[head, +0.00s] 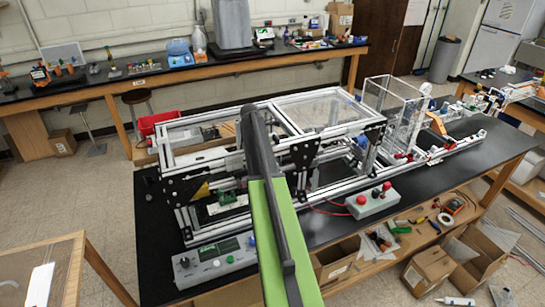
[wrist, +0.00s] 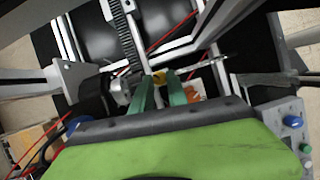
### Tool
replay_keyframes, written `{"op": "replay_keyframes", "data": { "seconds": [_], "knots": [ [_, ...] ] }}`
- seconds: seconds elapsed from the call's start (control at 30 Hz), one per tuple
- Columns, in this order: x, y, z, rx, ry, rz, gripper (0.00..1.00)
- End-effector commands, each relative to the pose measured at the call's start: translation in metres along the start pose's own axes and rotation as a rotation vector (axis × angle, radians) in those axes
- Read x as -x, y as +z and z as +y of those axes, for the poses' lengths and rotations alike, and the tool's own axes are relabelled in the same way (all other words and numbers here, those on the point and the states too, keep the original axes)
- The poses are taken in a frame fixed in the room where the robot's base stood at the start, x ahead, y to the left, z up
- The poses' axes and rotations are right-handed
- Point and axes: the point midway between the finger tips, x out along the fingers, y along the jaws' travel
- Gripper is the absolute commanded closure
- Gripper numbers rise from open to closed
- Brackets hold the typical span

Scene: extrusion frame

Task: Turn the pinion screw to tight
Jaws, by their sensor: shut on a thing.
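My gripper (wrist: 162,86) shows in the wrist view with its two green fingers pointing up into the frame. They are shut on a small yellow piece, which looks like the pinion screw (wrist: 159,76); only a bit of it shows between the fingertips, so its turn cannot be read. A dark toothed rack (wrist: 122,25) runs up beside it, with a round metal part (wrist: 118,92) to the left. In the head view my green and dark arm reaches into the extrusion frame (head: 290,108), and it hides the gripper and the screw.
Aluminium bars and panels of the frame surround my gripper closely. Red wires cross near it. A grey control box (head: 214,258) and a red-button box (head: 371,201) stand on the black bench (head: 440,182). Open cardboard boxes (head: 430,270) sit below at the right.

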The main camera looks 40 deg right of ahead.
Motion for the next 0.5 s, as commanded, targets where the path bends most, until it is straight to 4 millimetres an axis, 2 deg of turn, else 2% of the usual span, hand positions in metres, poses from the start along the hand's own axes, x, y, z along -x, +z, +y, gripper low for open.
{"op": "replay_keyframes", "data": {
  "seconds": [0.5],
  "knots": [
    [-0.0006, 0.0027, 0.0088, -0.411, -0.162, -0.002, 1.0]
  ]
}}
